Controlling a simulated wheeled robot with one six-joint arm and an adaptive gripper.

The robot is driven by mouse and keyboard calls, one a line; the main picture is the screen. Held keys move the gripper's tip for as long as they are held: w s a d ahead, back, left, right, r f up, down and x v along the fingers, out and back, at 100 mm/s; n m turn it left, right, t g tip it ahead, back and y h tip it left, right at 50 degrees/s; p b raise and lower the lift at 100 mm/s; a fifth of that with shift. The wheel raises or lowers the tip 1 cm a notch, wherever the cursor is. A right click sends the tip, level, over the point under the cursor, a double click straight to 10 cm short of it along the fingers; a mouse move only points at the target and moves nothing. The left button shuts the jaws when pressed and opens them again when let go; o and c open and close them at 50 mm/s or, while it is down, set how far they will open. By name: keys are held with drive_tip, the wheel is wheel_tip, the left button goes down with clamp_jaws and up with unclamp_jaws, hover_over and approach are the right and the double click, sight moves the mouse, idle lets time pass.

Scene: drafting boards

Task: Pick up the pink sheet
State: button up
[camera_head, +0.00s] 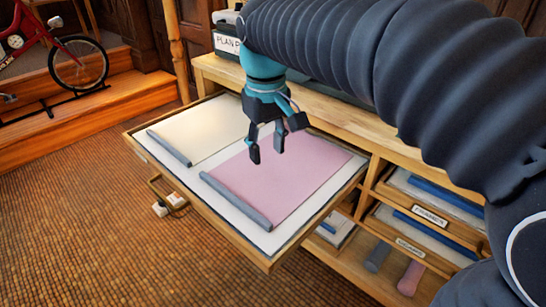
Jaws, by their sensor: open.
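The pink sheet (285,185) lies flat in the pulled-out drawer (270,258), on its white bottom lining. A dark grey bar or roll (236,201) lies along its lower left edge. My gripper (266,152) hangs open and empty over the far part of the pink sheet, with its fingers pointing down. The fingers hide a little of the sheet. I cannot tell how far above the sheet the fingertips are.
A cream sheet (205,128) with its own grey bar (168,148) lies left of the pink one. Labelled trays (430,215) fill the cabinet at right. Grey and pink rolls (411,278) lie on its lower shelf. A red bicycle (60,45) stands on the steps at left.

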drive_tip(key=w+a+n+g+h, duration=0.1)
drive_tip(key=w+a+n, duration=0.1)
drive_tip(key=a, duration=0.8)
hover_over(232, 195)
drive_tip(key=a, duration=0.1)
drive_tip(key=shift+g, duration=0.3)
wheel_tip(232, 195, down, 9)
drive_tip(key=shift+w+r, duration=0.15)
drive_tip(key=shift+r, duration=0.05)
drive_tip(key=shift+s+d+f+b, duration=0.1)
drive_tip(key=shift+d+f+b, duration=0.05)
drive_tip(key=shift+f, duration=0.75)
drive_tip(key=shift+s+d+f+b, duration=0.1)
drive_tip(key=shift+d+f+b, duration=0.05)
drive_tip(key=shift+f, duration=0.8)
drive_tip(key=shift+d+f+b, duration=0.15)
drive_tip(key=shift+f, duration=0.75)
drive_tip(key=shift+c, duration=0.3)
clamp_jaws()
